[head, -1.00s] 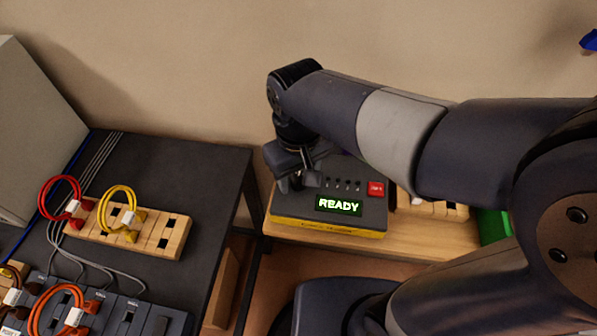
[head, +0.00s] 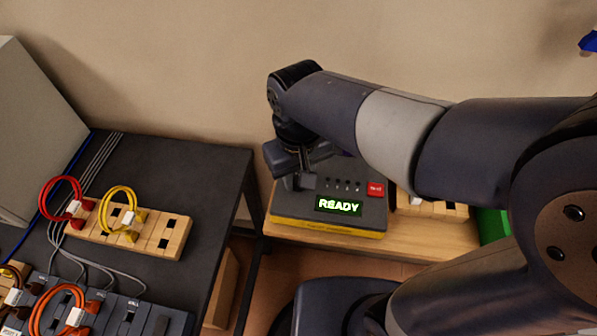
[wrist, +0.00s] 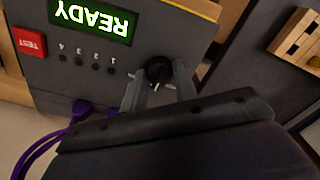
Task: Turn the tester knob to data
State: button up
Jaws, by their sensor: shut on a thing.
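The tester (head: 280,205) is a dark grey box with a yellow base on a wooden shelf. Its green display (head: 339,206) reads READY, and a red TEST button (head: 375,189) sits at its right. In the wrist view the tester's face appears upside down, with the round black knob (wrist: 158,70) between my fingertips. My gripper (wrist: 160,88) is shut on the knob; it also shows at the tester's left side in the head view (head: 297,182). The knob's white pointer is partly visible, but its setting labels cannot be read.
A dark table (head: 190,165) at left holds a wooden block (head: 172,236) with red and yellow cables, and a panel with orange cables. Purple cables (wrist: 80,108) plug into the tester's back edge. A wooden block and a green object stand right of the tester.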

jog(key=m+p, duration=0.1)
jog(key=m, duration=0.3)
jog(key=shift+r+m, duration=0.1)
jog(key=shift+m, duration=0.3)
jog(key=shift+m+p, duration=0.5)
jog(key=shift+m, duration=1.6)
jog(key=o, duration=1)
notch_tip(320, 180, up, 11)
jog(key=shift+f, duration=0.2)
